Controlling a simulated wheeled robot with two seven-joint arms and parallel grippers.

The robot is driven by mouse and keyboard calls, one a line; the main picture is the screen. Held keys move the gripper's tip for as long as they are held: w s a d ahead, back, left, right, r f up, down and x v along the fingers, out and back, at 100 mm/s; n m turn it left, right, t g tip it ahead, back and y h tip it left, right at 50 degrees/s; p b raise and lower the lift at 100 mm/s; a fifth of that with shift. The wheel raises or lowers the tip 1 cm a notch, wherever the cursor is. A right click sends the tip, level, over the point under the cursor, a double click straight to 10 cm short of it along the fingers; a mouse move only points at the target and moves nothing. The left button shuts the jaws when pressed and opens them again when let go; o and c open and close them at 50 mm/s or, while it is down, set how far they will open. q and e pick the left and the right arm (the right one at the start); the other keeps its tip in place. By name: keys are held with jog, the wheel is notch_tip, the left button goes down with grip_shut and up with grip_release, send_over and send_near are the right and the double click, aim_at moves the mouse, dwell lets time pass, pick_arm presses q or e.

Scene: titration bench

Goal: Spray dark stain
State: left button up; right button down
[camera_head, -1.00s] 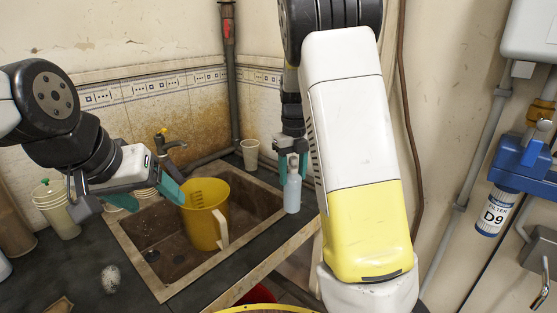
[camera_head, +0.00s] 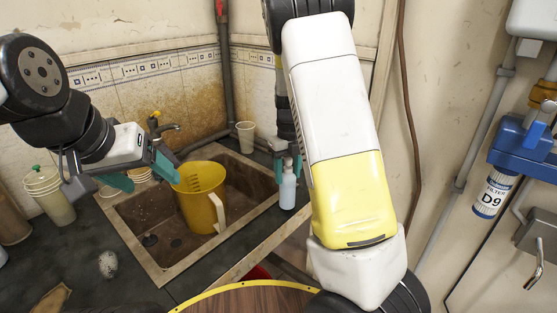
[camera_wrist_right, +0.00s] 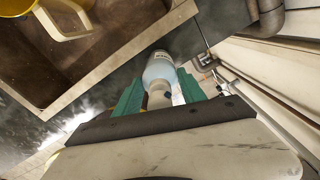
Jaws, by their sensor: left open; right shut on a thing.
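A pale blue spray bottle with a white top (camera_head: 288,188) hangs upright near the right edge of the sink. My right gripper (camera_head: 287,163) is shut on its upper part. The bottle (camera_wrist_right: 160,70) also shows between the green fingers in the right wrist view. The dark stain may be the brown discolouring on the tiled wall (camera_head: 165,98) behind the sink; I cannot tell for sure. My left gripper (camera_head: 150,178) is open beside the yellow jug (camera_head: 200,200), left of its rim. Whether it touches the jug is not clear.
The yellow jug stands in the brown sink (camera_head: 165,268), below the tap (camera_head: 160,124). A white cup (camera_head: 245,137) stands at the back corner. A lidded container (camera_head: 48,192) and a whitish ball (camera_head: 107,264) are on the dark counter at left. A round wooden top (camera_head: 245,302) is in front.

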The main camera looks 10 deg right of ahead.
aim_at(288, 158)
jog(key=shift+f, duration=0.3)
jog(key=c, duration=0.6)
grip_release()
jog(key=shift+r, duration=0.1)
notch_tip(288, 158, up, 8)
jog(key=shift+f, duration=0.2)
